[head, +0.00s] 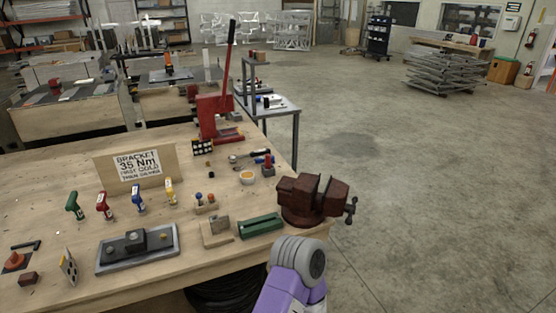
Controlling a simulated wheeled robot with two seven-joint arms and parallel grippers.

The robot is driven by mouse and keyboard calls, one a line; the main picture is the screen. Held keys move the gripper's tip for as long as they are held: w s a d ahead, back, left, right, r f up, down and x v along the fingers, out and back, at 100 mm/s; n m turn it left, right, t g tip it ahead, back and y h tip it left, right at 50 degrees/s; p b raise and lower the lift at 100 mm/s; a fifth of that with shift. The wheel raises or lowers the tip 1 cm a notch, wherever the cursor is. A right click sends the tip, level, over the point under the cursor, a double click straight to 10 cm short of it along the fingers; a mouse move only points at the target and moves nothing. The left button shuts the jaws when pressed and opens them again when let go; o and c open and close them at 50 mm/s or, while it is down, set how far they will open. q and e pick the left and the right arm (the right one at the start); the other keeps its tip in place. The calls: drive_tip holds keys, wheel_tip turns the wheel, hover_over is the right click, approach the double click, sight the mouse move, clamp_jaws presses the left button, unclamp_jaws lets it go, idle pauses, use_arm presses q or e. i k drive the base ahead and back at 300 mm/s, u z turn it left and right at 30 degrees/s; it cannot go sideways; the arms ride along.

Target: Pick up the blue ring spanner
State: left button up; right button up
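A blue tool (138,199) stands upright on the wooden workbench, in a row with a green tool (74,206), a red tool (103,206) and a yellow tool (170,193). It is too small to tell whether the blue one is a ring spanner. A grey spanner-like tool (250,156) lies farther back near a white bowl. A purple and grey link of my arm shows at the bottom right, in front of the bench's near right corner. Neither of my grippers is in view.
A rust-brown vise (309,199) is at the bench's right edge. A green block (261,226), a grey plate with blocks (138,249) and a sign (136,167) stand on the workbench (215,259). A red lever press (218,112) is behind.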

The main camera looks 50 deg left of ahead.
sight(262, 159)
drive_tip(key=i, duration=3.5)
drive_tip(key=u, duration=2.4)
drive_tip(key=i, duration=2.55)
drive_tip(key=u, duration=3.8)
drive_tip(key=i, duration=0.1)
drive_tip(key=z, duration=0.4)
